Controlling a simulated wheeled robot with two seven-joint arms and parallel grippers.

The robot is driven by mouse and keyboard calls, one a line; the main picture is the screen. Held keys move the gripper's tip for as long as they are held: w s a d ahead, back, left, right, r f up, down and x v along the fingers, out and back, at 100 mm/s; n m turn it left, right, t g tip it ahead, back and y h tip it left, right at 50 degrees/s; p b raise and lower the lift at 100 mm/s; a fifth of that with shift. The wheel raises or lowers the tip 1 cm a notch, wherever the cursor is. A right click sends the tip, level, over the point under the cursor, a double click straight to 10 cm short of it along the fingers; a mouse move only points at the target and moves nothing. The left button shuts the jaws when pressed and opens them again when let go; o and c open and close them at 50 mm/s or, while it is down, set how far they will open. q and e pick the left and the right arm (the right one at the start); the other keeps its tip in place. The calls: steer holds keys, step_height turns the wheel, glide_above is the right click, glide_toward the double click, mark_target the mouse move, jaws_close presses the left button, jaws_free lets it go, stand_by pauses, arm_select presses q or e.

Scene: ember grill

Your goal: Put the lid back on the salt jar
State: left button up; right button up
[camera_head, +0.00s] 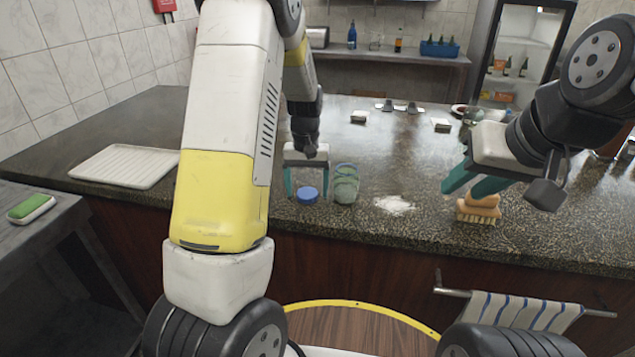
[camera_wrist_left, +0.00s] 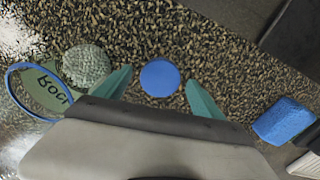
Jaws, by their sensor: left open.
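The blue lid (camera_head: 307,194) lies flat on the dark speckled counter. My left gripper (camera_head: 307,188) is open above it, and in the left wrist view the lid (camera_wrist_left: 160,78) is between the two teal fingers, with a gap on each side. The salt jar (camera_head: 345,184), greenish and see-through, stands upright just right of the left gripper. The left wrist view shows its uncapped blue rim and green label (camera_wrist_left: 46,92).
Spilled white salt (camera_head: 394,205) lies right of the jar. A white ridged tray (camera_head: 128,166) is on the left of the counter. A blue block (camera_wrist_left: 283,121) shows at the right of the left wrist view. A striped towel (camera_head: 520,312) hangs on the front rail.

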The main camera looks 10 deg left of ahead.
mark_target(307, 194)
stand_by(0.3)
arm_select(q)
steer(key=c, duration=1.4)
steer(key=shift+r, duration=0.4)
steer(key=r, duration=0.2)
steer(key=shift+s+r, duration=0.3)
steer(key=shift+r, duration=0.1)
steer(key=s+d+r, duration=0.1)
steer(key=s+d, duration=0.2)
steer(key=s, duration=1.2)
steer(key=shift+r, duration=0.15)
steer(key=shift+d, duration=0.1)
